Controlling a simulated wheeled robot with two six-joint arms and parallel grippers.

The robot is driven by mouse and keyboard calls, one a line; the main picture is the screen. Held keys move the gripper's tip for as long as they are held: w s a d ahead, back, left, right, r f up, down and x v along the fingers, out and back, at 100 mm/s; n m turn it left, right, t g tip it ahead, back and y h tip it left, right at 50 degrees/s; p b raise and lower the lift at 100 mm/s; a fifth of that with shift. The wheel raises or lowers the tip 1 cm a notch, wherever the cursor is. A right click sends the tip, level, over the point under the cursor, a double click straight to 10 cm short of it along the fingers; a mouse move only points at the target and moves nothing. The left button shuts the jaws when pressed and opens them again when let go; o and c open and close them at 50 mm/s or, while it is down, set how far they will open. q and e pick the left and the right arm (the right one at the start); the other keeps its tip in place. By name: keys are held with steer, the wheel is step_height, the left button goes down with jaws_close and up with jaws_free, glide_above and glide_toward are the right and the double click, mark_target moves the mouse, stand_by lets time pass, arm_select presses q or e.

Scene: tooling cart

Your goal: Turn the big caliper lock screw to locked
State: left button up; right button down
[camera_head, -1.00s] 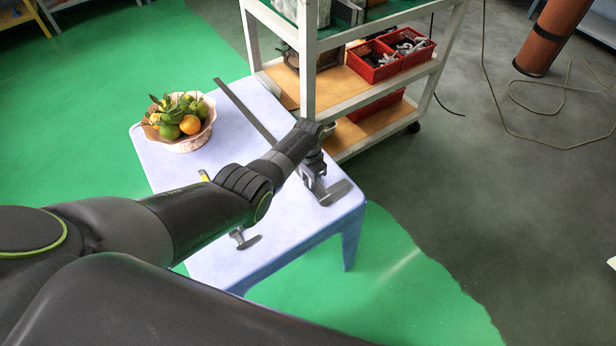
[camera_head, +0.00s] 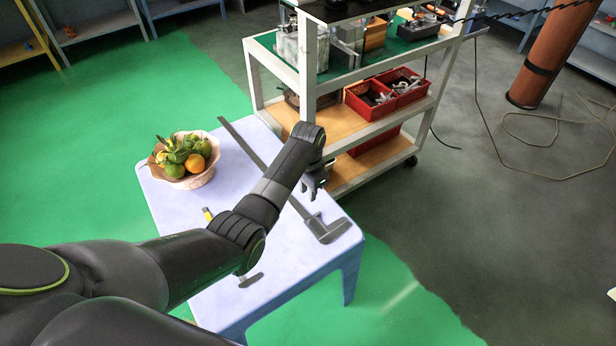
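The big caliper (camera_head: 324,228) lies on the pale lavender table, its long grey beam running from the far left to its jaws near the right edge. My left arm crosses over the middle of the beam and hides part of it. My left gripper (camera_head: 314,188) hangs above the table's right edge, beyond the jaws and apart from the caliper. Its fingers are small and partly hidden by the wrist, so their opening is unclear. The lock screw cannot be made out. My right gripper is not in view.
A bowl of fruit (camera_head: 183,160) stands at the table's far left. A smaller tool (camera_head: 250,280) with a yellow part lies partly hidden under my arm. A white-framed cart (camera_head: 310,66) with red bins (camera_head: 371,97) stands close behind the table.

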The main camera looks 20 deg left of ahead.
arm_select(q)
steer(key=shift+r, duration=2)
